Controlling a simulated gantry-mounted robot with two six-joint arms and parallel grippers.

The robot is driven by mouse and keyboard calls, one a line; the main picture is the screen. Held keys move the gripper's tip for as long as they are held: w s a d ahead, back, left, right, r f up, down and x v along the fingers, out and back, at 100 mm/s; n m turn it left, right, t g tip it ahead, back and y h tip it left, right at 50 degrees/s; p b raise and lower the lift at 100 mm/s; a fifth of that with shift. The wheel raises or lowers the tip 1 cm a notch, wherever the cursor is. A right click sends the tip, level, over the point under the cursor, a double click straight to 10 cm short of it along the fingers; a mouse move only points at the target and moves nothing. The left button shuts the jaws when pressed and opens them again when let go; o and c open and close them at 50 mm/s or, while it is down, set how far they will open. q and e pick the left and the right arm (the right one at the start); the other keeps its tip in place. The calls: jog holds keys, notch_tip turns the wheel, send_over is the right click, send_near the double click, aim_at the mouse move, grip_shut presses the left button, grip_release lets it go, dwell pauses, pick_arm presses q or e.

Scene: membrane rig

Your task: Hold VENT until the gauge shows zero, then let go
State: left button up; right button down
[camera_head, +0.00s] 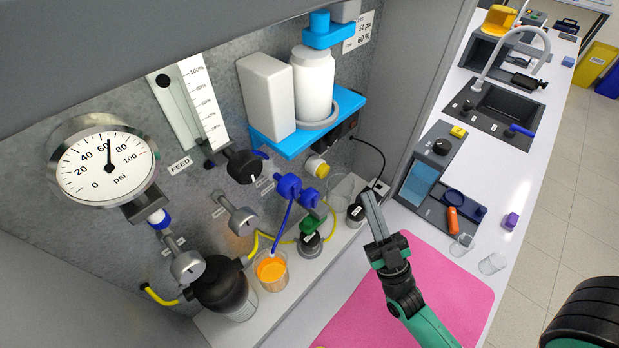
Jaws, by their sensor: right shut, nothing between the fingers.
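The round pressure gauge (107,163) hangs on the grey back panel at the left. Its needle points almost straight up, a little past 60 psi. I cannot read a VENT label on any control. A yellow-capped button (318,167) sticks out of the panel under the blue shelf. My right gripper (369,205) is shut and empty, pointing up and left in front of the rig's right end. It appears apart from the button. My left gripper is out of view.
Metal knobs (187,265) (240,220), a black knob (243,167) and blue valves (288,187) crowd the panel. A beaker of orange liquid (271,271) and black-capped jars (310,243) stand below. The pink mat (455,275) is mostly clear.

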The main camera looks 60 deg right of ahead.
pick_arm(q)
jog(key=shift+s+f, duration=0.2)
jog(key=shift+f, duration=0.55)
pick_arm(e)
jog(key=shift+s+d+f, duration=0.15)
jog(key=shift+s+f, duration=0.15)
jog(key=shift+f, duration=0.2)
jog(key=shift+s+d+f, duration=0.1)
jog(key=shift+s+f, duration=0.15)
jog(key=shift+f, duration=0.25)
pick_arm(q)
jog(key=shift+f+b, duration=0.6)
jog(key=shift+b, duration=0.3)
pick_arm(e)
send_near(322, 170)
jog(key=shift+w+d+r, duration=0.3)
jog(key=shift+d+r, duration=0.25)
jog(key=shift+r, duration=0.15)
jog(key=shift+w+d+r, duration=0.25)
jog(key=shift+d+r, duration=0.3)
jog(key=shift+r, duration=0.15)
jog(key=shift+w+d+r, duration=0.3)
jog(key=shift+d+r, duration=0.25)
jog(key=shift+r, duration=0.15)
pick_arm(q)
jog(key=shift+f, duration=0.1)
pick_arm(e)
jog(key=shift+w, duration=0.1)
jog(key=shift+w+d, duration=0.1)
jog(key=shift+w, duration=0.2)
